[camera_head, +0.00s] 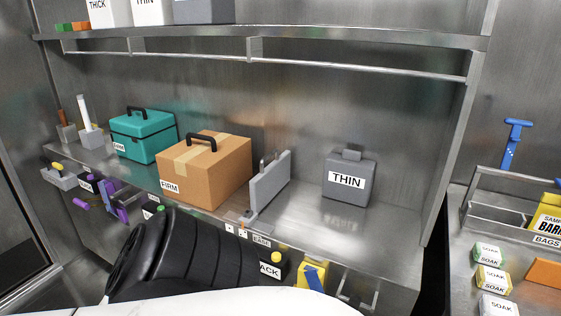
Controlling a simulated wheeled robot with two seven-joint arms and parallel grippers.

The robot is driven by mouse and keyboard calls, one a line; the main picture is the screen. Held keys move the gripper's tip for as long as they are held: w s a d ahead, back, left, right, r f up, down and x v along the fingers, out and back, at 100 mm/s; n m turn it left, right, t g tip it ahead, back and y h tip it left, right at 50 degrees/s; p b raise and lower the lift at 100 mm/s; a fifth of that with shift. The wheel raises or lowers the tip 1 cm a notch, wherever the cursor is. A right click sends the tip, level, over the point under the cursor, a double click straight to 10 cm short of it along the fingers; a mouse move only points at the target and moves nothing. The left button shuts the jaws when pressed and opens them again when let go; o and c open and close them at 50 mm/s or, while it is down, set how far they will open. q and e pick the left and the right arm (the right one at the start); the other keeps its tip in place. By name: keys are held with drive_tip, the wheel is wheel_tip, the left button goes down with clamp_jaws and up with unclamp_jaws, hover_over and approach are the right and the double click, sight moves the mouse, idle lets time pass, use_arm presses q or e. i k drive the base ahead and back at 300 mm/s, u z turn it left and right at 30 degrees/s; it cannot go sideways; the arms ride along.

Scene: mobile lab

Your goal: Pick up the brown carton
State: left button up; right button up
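The brown carton (205,172) stands upright on the metal shelf in the head view, left of the middle. It has a black handle on top, a pale tape strip and a label reading FIRM on its front lower left. Its lower front is close to the shelf's front edge. Nothing is holding it. Neither of my grippers shows in this view. Part of my own arm, black and white, crosses the bottom of the picture in front of the shelf and below the carton.
A teal case (142,134) stands close left of the carton. A grey upright panel (270,184) stands just right of it, then a grey THIN box (348,179). An upper shelf (290,36) and rail (200,58) run above. A side counter (470,236) holds SOAK boxes.

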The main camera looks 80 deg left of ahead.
sight(205, 169)
drive_tip(key=i, duration=0.3)
drive_tip(key=u, duration=4.6)
drive_tip(key=i, duration=2.3)
drive_tip(key=z, duration=2.25)
